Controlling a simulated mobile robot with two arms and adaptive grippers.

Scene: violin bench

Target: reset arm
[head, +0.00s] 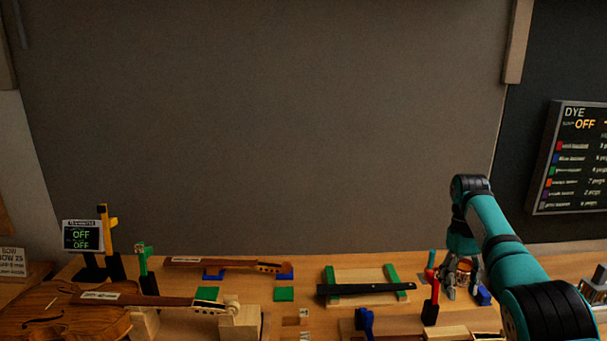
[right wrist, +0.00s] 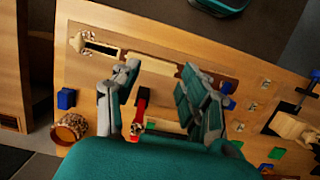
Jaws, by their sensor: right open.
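My right arm comes in from the right in the head view, teal with black joints, and bends down at its elbow. My right gripper (head: 461,280) points down over the right part of the bench, with its fingers apart. In the right wrist view, the gripper (right wrist: 158,72) shows two grey fingers spread, with nothing held between them. A red-topped post (right wrist: 140,108) shows below and between the fingers there. I cannot tell the exact height of the fingertips above the bench. My left gripper is not in view.
A violin (head: 65,318) lies at the bench's left. A dark fingerboard (head: 366,288) rests across green-ended supports at the middle. A red-topped post (head: 433,290) stands close to my right gripper. A speckled round pot (right wrist: 70,127) sits near the bench edge. A dye board (head: 575,155) hangs at right.

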